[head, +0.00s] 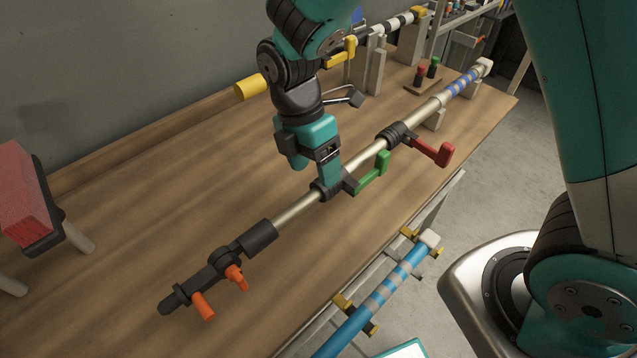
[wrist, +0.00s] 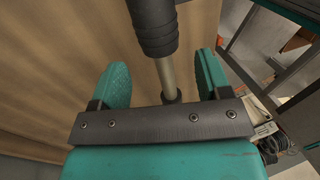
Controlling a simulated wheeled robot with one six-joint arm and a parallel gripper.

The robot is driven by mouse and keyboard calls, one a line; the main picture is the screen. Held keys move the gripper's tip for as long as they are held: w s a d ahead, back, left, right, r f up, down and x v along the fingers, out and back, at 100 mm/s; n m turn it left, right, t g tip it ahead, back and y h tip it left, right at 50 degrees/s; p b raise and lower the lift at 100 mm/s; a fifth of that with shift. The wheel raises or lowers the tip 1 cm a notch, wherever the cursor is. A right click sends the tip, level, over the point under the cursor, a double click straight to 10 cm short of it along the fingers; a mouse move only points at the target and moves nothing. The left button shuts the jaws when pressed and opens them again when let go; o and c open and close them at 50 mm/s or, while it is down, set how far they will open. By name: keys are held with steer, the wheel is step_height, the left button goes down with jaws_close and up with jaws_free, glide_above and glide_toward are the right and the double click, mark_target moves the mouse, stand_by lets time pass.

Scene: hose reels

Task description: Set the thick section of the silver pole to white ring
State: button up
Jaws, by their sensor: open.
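The silver pole (head: 298,207) lies diagonally above the wooden table, from a black handle with orange levers (head: 222,263) at lower left to a blue-banded end (head: 463,83) with a pale tip at upper right. A black clamp with a green lever (head: 371,174) and another with a red lever (head: 432,152) sit along it. My gripper (head: 312,165) is open just by the green-lever clamp. In the wrist view, the pole (wrist: 166,72) shows between my fingers (wrist: 163,80), below a black collar (wrist: 152,25). I cannot tell which band is the white ring.
A blue pole (head: 345,332) with grey bands rests on yellow-ended brackets below the table's front edge. A red block on a black stand (head: 22,200) is at far left. Yellow-handled parts (head: 341,55) and posts stand behind.

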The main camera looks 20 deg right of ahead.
mark_target(318, 182)
steer(key=x, duration=0.5)
